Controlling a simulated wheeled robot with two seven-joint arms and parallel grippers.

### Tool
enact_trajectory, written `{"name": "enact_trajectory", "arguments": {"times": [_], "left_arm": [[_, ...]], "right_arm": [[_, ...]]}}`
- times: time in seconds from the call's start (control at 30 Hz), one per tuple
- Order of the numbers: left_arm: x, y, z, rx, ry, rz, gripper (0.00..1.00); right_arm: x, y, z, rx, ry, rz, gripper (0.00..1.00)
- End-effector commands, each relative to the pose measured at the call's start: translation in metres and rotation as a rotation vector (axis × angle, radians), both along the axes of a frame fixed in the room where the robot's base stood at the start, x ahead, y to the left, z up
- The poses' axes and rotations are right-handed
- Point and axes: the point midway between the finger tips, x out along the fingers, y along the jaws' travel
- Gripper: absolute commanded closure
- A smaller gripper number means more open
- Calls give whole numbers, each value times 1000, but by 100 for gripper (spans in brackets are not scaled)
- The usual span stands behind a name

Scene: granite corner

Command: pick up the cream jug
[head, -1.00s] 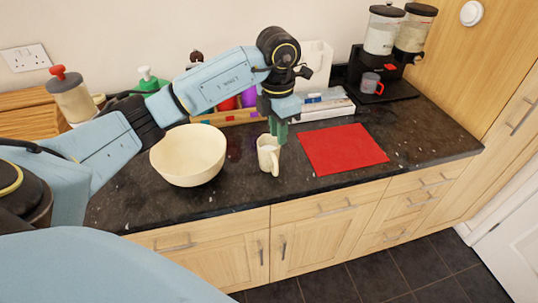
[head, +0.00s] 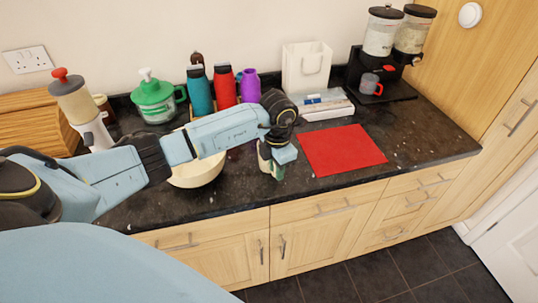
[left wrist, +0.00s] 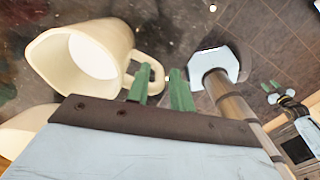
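The cream jug (left wrist: 80,62) shows large at the left of the left wrist view, its mouth facing the camera and its handle on the right. In the head view the cream jug (head: 262,156) is mostly hidden behind my left gripper (head: 272,168). In the left wrist view my left gripper (left wrist: 162,88) has its two green fingers apart. The handle's outer bar shows between the fingertips, with one finger over the handle's opening and the other outside it. I cannot tell whether they touch it.
A cream bowl (head: 197,176) stands left of the jug, partly behind my left arm. A red mat (head: 343,150) lies to the right. Several bottles, a white bag (head: 306,68) and a dispenser (head: 378,62) stand along the back. The counter's front edge is close.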

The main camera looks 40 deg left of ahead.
Motion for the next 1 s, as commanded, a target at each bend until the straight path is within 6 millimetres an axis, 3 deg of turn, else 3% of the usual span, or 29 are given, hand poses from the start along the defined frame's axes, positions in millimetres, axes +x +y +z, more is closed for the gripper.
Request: {"name": "enact_trajectory", "arguments": {"times": [0.27,0.43,1.0], "left_arm": [[0,0,-4,1,0,0,78],[0,0,-4,1,0,0,100],[1,0,-1,0,-4,0,100]], "right_arm": [[0,0,0,0,0,0,64],[0,0,0,0,0,0,64],[0,0,0,-1,-1,0,64]]}}
